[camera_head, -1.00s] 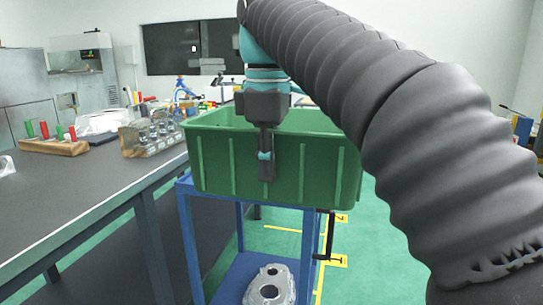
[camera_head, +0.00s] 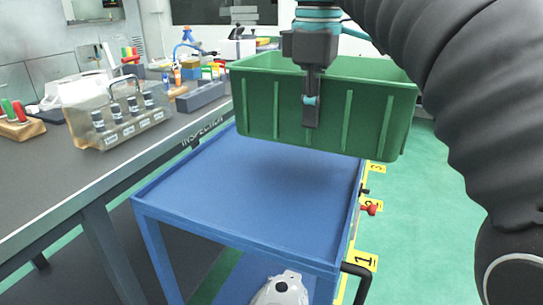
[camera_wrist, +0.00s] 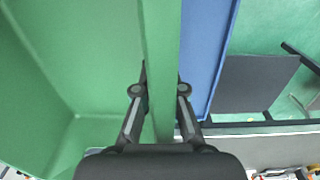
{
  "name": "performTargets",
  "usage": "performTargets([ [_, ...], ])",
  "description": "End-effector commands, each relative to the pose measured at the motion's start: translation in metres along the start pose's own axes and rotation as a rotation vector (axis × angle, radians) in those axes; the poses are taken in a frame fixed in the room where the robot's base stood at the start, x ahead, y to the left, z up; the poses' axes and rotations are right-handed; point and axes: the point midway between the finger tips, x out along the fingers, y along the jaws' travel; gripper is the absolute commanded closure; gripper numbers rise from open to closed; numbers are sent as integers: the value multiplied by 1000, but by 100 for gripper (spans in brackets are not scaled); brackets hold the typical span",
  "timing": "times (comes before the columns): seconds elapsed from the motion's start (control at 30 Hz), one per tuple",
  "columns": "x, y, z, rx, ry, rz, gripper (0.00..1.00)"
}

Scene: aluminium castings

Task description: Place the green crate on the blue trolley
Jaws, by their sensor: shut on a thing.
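The green crate (camera_head: 262,105) hangs from my gripper (camera_head: 311,112), which is shut on its near wall. In the wrist view my gripper (camera_wrist: 158,110) has one finger on each side of the crate's wall (camera_wrist: 160,60). The crate looks level and empty where its inside shows. The blue trolley (camera_head: 240,200) stands below and nearer, with a bare top shelf inside a low rim. The crate appears over the trolley's far part, and its right end reaches past the trolley's right edge. How high it is above the shelf is hard to tell. The trolley also shows in the wrist view (camera_wrist: 203,50).
A grey bench (camera_head: 110,165) runs along the trolley's left side, with a rack of cylinders (camera_head: 120,120) and several tools on it. A metal casting (camera_head: 282,290) lies on the trolley's lower shelf. The green floor at right is open, with yellow numbered markings (camera_head: 362,262).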

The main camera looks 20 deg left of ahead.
Motion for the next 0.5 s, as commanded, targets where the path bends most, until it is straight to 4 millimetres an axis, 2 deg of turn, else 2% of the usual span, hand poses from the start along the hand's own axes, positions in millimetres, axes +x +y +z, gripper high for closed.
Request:
performTargets([
  [0.5, 53, -30, -88, -11, -1, -1, 100],
])
